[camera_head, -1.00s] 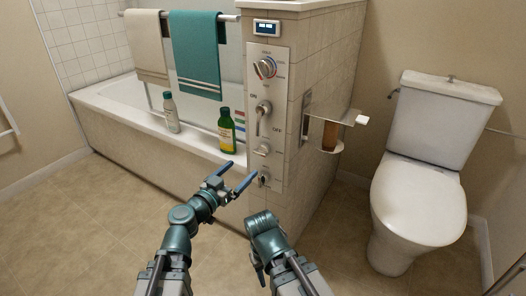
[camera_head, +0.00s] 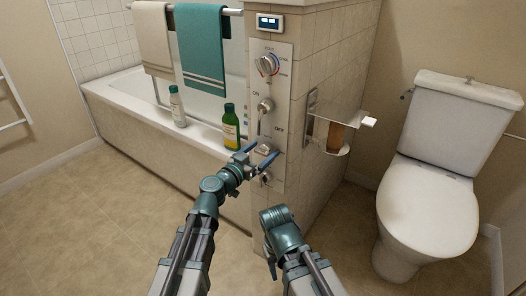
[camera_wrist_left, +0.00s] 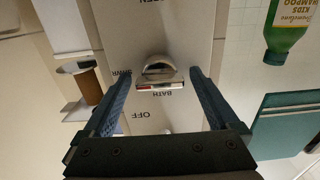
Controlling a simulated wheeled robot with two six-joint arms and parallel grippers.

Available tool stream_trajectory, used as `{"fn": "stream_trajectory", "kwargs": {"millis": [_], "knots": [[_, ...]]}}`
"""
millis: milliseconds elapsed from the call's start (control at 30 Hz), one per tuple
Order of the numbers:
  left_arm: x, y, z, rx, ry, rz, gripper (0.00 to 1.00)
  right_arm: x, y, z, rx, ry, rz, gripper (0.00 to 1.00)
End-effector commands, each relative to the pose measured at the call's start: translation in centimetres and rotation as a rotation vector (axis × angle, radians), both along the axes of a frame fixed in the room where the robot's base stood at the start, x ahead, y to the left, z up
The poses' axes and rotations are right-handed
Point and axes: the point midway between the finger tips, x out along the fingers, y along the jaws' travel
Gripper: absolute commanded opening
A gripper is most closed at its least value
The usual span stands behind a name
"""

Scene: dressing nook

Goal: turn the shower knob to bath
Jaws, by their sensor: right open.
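The shower knob (camera_wrist_left: 158,72) is a small rounded metal knob on the pale control panel (camera_head: 283,95). In the left wrist view it sits upside down between my open fingers, near the labels SHWR and BATH. I cannot tell which label it points to. My left gripper (camera_head: 264,153) is open with its fingers on either side of the knob, without clear contact. It also shows in the left wrist view (camera_wrist_left: 158,100). In the head view the fingers partly hide the knob. My right gripper (camera_head: 272,266) is low in front of the panel wall, mostly hidden by its own arm.
An ON/OFF lever (camera_head: 265,106) and a temperature dial (camera_head: 268,64) are above the knob, another knob (camera_head: 265,178) below. A green bottle (camera_head: 230,128) and a white bottle (camera_head: 177,107) stand on the tub rim (camera_head: 150,120). A paper holder (camera_head: 345,115) juts out right.

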Motion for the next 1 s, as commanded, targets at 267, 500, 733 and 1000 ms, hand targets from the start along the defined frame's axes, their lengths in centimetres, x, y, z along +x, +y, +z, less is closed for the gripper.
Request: {"fn": "stream_trajectory", "kwargs": {"millis": [267, 500, 733, 1000], "knots": [[-0.01, 0.02, 0.00, 0.000, 0.000, 0.000, 0.43, 0.00, 0.00, 0.00, 0.000, 0.000, 0.000, 0.48], [-0.02, 0.02, 0.00, 0.000, 0.000, 0.000, 0.09, 0.00, 0.00, 0.00, 0.000, 0.000, 0.000, 0.48], [-0.01, 0.03, 0.00, -0.034, 0.023, -0.001, 0.09, 0.00, 0.00, -0.02, 0.000, 0.000, 0.000, 0.48], [0.06, 0.09, -0.01, -0.181, 0.127, 0.000, 0.09, 0.00, 0.00, -0.08, 0.000, 0.000, 0.000, 0.48]]}}
